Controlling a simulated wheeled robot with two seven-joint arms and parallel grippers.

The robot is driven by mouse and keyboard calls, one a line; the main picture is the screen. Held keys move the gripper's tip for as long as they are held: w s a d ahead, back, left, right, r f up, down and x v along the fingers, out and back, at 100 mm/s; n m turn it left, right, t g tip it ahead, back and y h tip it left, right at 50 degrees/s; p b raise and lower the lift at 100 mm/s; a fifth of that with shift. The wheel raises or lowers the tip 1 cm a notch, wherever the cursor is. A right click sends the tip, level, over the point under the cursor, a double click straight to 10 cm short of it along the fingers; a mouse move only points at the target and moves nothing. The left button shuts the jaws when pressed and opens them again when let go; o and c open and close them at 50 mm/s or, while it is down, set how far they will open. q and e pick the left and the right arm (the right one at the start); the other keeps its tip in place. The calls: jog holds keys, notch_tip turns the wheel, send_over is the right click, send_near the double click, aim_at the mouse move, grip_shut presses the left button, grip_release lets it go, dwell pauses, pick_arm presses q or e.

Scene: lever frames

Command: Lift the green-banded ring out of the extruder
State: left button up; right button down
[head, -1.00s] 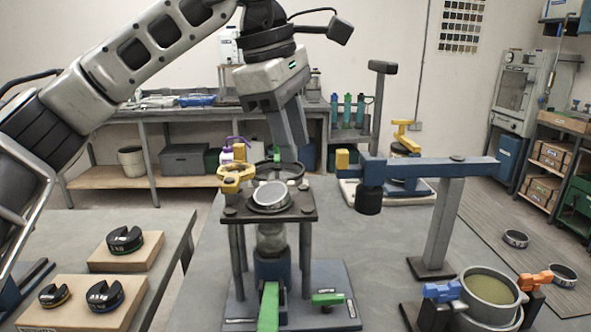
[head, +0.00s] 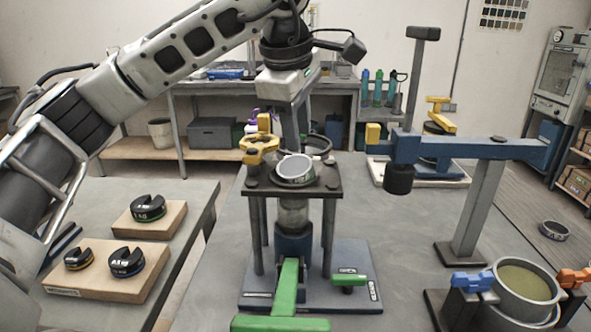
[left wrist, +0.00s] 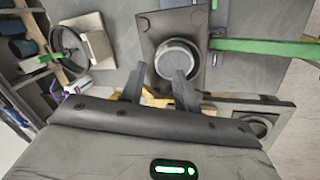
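The extruder (head: 252,186) stands on the table with a dark top plate on posts. A pale metal ring (head: 294,168) sits tilted in the collar on this plate. It also shows in the left wrist view (left wrist: 177,58); I cannot make out a green band on it. My left gripper (head: 294,142) is above and behind the ring in the head view. In the left wrist view its two fingers (left wrist: 157,80) are spread apart with nothing held between them, near the ring's edge. A green lever (head: 288,285) extends from the extruder's base. My right gripper is not in view.
A yellow clamp (head: 259,149) sits at the plate's left edge. A blue beam (head: 470,149) on a grey post stands to the right. A sieve (head: 525,288) sits between blue and orange clamps. Slotted weights (head: 148,208) rest on wooden blocks at left.

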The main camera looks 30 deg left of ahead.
aim_at(302, 156)
pick_arm(q)
jog(key=x, duration=0.4)
jog(key=shift+w+f, duration=0.15)
jog(key=shift+f, duration=0.25)
grip_shut()
jog(key=shift+d+r, duration=0.1)
